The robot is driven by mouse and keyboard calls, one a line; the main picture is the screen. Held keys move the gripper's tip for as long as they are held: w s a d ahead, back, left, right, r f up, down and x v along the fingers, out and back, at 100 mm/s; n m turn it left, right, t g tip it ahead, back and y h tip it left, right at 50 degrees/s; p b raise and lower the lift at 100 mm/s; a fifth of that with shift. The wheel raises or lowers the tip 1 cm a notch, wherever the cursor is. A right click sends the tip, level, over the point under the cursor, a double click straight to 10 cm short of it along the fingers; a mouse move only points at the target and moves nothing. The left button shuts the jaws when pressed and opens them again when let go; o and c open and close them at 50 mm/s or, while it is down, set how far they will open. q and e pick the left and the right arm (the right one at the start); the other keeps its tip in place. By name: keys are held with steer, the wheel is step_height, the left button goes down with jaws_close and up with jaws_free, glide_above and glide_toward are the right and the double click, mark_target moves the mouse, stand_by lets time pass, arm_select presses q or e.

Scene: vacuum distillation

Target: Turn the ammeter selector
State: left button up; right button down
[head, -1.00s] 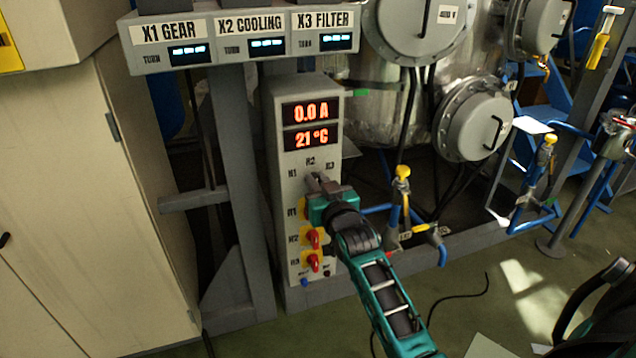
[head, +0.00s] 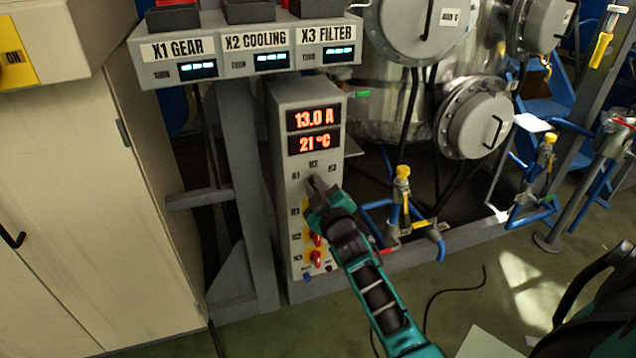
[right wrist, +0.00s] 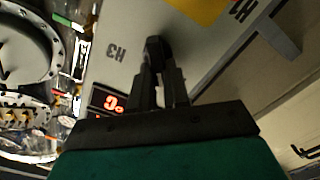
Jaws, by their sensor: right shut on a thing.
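The grey control box (head: 284,215) stands upright, its upper display (head: 314,118) reading 13.0 A and the lower one 21 °C. Below them are the labels H1, H2 and H3 around the ammeter selector. My right gripper (head: 314,184) is at the selector, which it mostly hides in the head view. In the right wrist view, the fingers of my right gripper (right wrist: 161,82) are shut on the dark selector knob (right wrist: 155,46), near the label H3. The gripper is tilted against the panel's upright. My left gripper is not in view.
Red switches on yellow plates (head: 316,258) sit just below my right gripper. A yellow-handled valve (head: 402,180) with blue pipes stands to the right. A labelled panel, X1 GEAR to X3 FILTER (head: 214,46), overhangs at upper left, beside a beige cabinet (head: 90,200).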

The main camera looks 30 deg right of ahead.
steer(key=shift+a+n, duration=0.1)
steer(key=shift+n, duration=1.1)
steer(key=c, duration=1.1)
jaws_free()
steer(key=shift+f, duration=0.1)
